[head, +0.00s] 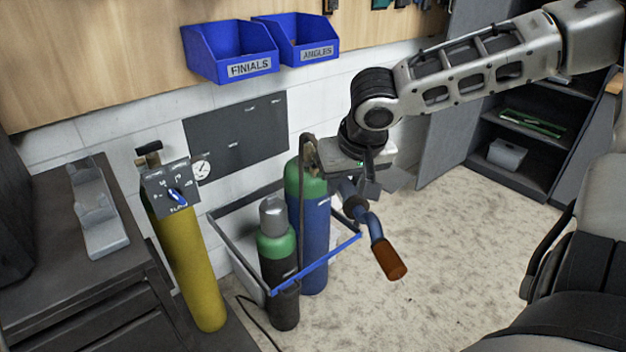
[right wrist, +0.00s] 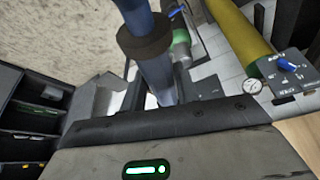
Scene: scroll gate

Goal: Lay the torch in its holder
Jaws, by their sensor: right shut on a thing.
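The torch (head: 375,228) is a bent blue tube with a dark collar and an orange-brown end pointing down and right. My right gripper (head: 368,188) is shut on its upper part and holds it in the air in front of the gas cylinders. In the right wrist view the blue torch (right wrist: 152,68) with its dark collar runs between the fingers. A long grey cradle-like piece (head: 98,225) lies on the dark cabinet at left; I cannot tell whether it is the holder. My left gripper is not in view.
Blue and green cylinders (head: 313,225) stand in a blue-railed cart (head: 318,265) just behind the torch. A yellow cylinder (head: 195,270) with a control box (head: 170,188) stands by the cabinet (head: 60,285). Blue bins (head: 230,52) hang on the wall.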

